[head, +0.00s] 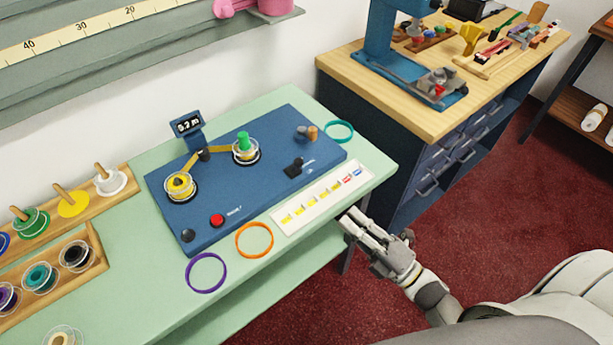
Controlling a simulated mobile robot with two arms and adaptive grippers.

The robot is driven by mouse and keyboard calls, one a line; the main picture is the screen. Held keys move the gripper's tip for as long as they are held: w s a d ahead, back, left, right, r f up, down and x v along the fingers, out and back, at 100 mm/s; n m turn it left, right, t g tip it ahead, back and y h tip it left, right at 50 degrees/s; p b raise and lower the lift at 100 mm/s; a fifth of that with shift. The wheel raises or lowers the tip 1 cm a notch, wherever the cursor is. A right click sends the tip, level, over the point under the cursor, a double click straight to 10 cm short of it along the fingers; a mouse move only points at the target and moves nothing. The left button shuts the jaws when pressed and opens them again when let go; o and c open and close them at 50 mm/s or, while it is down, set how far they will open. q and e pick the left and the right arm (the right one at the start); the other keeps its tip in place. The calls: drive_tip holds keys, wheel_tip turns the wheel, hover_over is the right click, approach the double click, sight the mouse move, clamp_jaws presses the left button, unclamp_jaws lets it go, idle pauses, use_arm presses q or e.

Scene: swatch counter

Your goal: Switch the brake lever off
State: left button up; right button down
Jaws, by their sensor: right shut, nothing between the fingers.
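A blue winding machine (235,190) lies on the pale green counter. A small black lever (294,167) sits on its right part, beside a short marking too small to read; it looks like the brake lever. Which setting it is in I cannot tell. My right gripper (350,224) is shut and empty, just off the counter's right front edge, below and to the right of the lever and apart from it. My left gripper is not in view.
A yellow spool (179,186), a green-topped spool (245,148), a red button (217,220) and a small display (187,124) are on the machine. A white swatch card (322,198) and orange (254,240), purple (206,273) and teal (339,132) rings lie around it.

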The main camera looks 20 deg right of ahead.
drive_tip(key=p, duration=0.4)
approach(296, 165)
drive_tip(key=x, duration=0.5)
drive_tip(key=shift+w+a, duration=0.15)
drive_tip(key=shift+a, duration=0.15)
drive_tip(key=shift+w+a, duration=0.25)
drive_tip(key=shift+w, duration=0.1)
